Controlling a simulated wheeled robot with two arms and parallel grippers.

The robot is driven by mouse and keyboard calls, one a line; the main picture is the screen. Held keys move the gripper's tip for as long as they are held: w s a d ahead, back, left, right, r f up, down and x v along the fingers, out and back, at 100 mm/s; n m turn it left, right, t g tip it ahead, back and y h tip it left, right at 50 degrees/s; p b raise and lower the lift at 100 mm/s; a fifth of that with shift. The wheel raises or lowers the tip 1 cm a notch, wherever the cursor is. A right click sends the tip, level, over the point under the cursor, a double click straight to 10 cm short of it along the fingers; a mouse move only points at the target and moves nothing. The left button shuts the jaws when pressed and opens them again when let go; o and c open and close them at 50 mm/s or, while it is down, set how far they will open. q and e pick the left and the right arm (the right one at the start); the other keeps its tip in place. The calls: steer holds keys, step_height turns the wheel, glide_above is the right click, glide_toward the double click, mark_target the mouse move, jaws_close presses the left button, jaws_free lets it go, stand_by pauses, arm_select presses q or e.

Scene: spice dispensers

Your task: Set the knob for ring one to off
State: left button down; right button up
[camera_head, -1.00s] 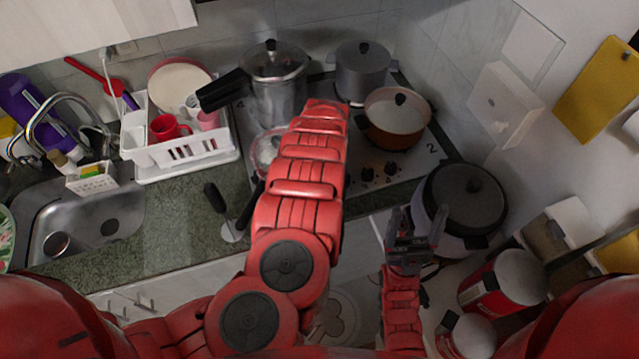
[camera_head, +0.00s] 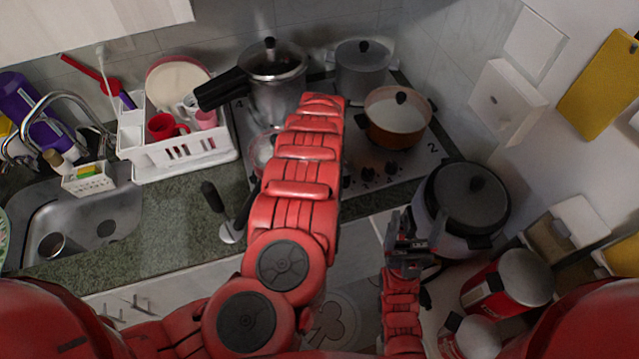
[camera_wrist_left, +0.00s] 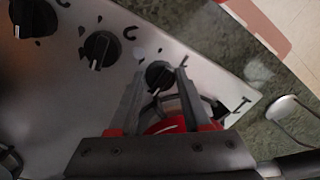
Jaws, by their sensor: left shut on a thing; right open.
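In the left wrist view, a row of black knobs sits on the grey metal stove panel (camera_wrist_left: 75,85). The end knob (camera_wrist_left: 158,75), closest to a printed mark that looks like a 1, lies between the fingertips of my left gripper (camera_wrist_left: 160,82), which is shut on it. I cannot read its setting. Two other knobs, a middle one (camera_wrist_left: 101,48) and a farther one (camera_wrist_left: 36,18), stand apart from the gripper. In the head view, my left arm hides the left gripper and end knob. My right gripper (camera_head: 413,238) is open and empty in front of the stove.
On the stove stand an orange pan (camera_head: 394,132), a grey pot (camera_head: 361,85) and a pressure cooker (camera_head: 275,90). A dark-lidded cooker (camera_head: 462,205) is close to my right gripper. A white dish rack (camera_head: 185,160) and sink (camera_head: 85,220) are at the left.

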arm_select(q)
steer(key=shift+n, duration=0.5)
steer(key=shift+c, duration=1.8)
jaws_free()
step_height(320, 180, up, 17)
steer(key=w+b, duration=0.1)
steer(key=b, duration=0.4)
steer(key=shift+d+r, duration=0.15)
steer(key=shift+d, duration=0.2)
